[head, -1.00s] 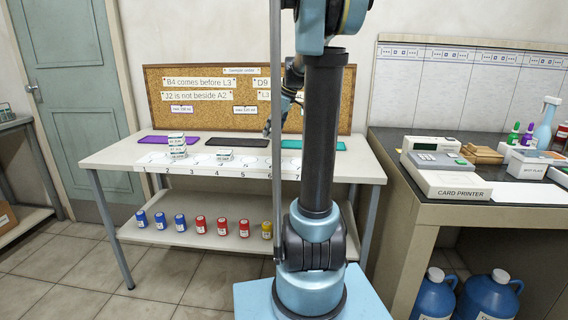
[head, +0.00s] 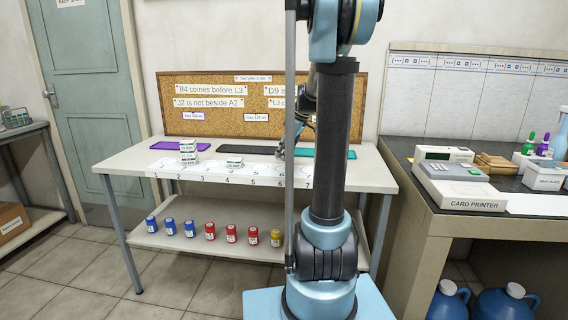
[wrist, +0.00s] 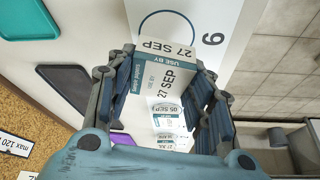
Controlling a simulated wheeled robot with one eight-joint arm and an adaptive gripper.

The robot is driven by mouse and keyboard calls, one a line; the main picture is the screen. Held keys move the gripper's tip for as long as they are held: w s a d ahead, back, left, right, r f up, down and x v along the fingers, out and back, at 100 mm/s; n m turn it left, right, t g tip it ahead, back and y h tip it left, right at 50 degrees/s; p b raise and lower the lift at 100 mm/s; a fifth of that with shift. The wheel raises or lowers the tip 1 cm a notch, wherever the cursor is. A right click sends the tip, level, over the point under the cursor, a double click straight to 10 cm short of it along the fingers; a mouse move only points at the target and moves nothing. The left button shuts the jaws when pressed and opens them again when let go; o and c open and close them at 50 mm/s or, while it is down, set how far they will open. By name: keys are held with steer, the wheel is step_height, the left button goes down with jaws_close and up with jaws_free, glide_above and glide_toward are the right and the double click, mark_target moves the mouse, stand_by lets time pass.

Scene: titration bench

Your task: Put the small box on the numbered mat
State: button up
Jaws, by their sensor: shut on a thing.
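My gripper (wrist: 160,76) is shut on a small white box with a teal band (wrist: 163,62), labelled "USE BY 27 SEP", in the wrist view. In that view the box is above the white numbered mat (wrist: 222,14), beside a printed circle and a 6 or 9; I cannot tell if it touches. In the head view the mat (head: 213,179) runs along the table's front, numbered from 1 to 7. My arm partly hides the mat's right end and the gripper.
Purple (head: 166,145), black (head: 246,149) and teal (head: 335,154) trays or pads lie along the table's back. A cork board (head: 217,122) with notes stands behind them. Coloured jars (head: 210,231) stand on the lower shelf. A card printer (head: 462,190) is on the right counter.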

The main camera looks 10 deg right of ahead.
steer(key=shift+f, duration=2.1)
steer(key=o, duration=1.1)
steer(key=shift+c, duration=0.2)
steer(key=v, duration=1.1)
steer(key=s+a+f+m+h, duration=0.1)
steer(key=s+a+f+m, duration=0.15)
steer(key=s, duration=0.65)
steer(key=s+a+f+m+h, duration=0.1)
steer(key=s+f+m, duration=0.2)
steer(key=s, duration=0.6)
steer(key=s+f+m+h, duration=0.1)
steer(key=s+f+m, duration=0.4)
steer(key=s+f, duration=0.7)
steer(key=s, duration=0.2)
steer(key=shift+s+f+m+h, duration=0.2)
steer(key=shift+s+m+h, duration=0.1)
steer(key=shift+s+m, duration=0.05)
